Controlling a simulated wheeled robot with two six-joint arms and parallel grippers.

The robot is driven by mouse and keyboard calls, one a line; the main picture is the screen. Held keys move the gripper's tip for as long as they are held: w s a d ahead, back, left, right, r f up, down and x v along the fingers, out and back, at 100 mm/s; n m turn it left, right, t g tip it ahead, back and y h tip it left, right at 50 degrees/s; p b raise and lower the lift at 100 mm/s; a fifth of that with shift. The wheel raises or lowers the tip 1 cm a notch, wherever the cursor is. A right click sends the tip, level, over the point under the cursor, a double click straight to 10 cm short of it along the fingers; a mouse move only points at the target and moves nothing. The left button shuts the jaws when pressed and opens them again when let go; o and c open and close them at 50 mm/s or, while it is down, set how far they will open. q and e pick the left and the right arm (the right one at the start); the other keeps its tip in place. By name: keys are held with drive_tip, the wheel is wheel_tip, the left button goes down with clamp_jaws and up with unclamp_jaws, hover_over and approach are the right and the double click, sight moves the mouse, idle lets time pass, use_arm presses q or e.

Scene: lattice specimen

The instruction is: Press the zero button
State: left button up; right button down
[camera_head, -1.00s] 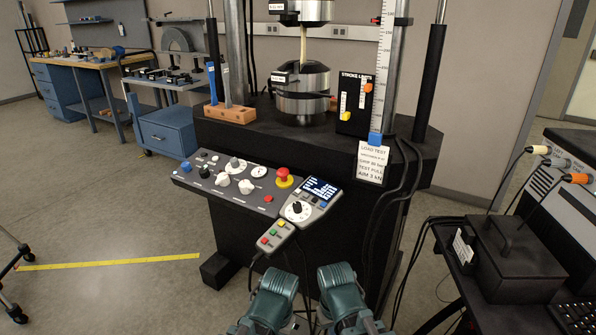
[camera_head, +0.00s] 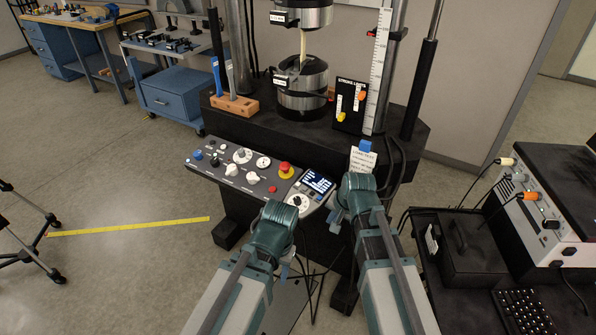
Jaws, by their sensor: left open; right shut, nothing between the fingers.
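The sloped grey control panel (camera_head: 228,178) on the front of the test machine carries several knobs, a blue button (camera_head: 197,155), a small red button (camera_head: 272,189) and a red mushroom button (camera_head: 285,169). Labels are too small to read, so I cannot tell which button is zero. My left gripper (camera_head: 284,268) is open, low in front of the panel, its fingers mostly hidden by its wrist.
The black machine frame holds a specimen (camera_head: 303,45) between grips. A wooden block (camera_head: 234,104) with tools stands on its deck. A paper note (camera_head: 361,160) hangs behind my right wrist. A dark box (camera_head: 472,248) and keyboard (camera_head: 525,312) are at right.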

sight(298, 184)
drive_tip(key=w+a+r+m+t+y, duration=0.1)
drive_tip(key=w+a+r+m+t, duration=0.1)
drive_tip(key=w+a+m, duration=0.3)
drive_tip(key=w+a+r+m+t+y, duration=0.2)
drive_tip(key=w+a+r+m, duration=0.3)
drive_tip(key=w, duration=0.6)
drive_tip(key=shift+w+a+r+m+t, duration=0.3)
drive_tip(key=shift+a+m+t, duration=0.15)
drive_tip(key=shift+m, duration=0.35)
drive_tip(key=shift+d+f, duration=0.1)
drive_tip(key=f+b, duration=0.2)
drive_tip(key=w+f+b, duration=0.1)
drive_tip(key=f+b, duration=0.2)
drive_tip(key=d+f+b, duration=0.1)
drive_tip(key=f+b, duration=0.2)
drive_tip(key=shift+w+f, duration=0.2)
drive_tip(key=shift+w, duration=0.2)
drive_tip(key=shift+d+f+b, duration=0.1)
drive_tip(key=shift+f+b, duration=0.05)
drive_tip(key=shift+b, duration=0.2)
drive_tip(key=shift+w+f, duration=0.1)
drive_tip(key=shift+f, duration=0.15)
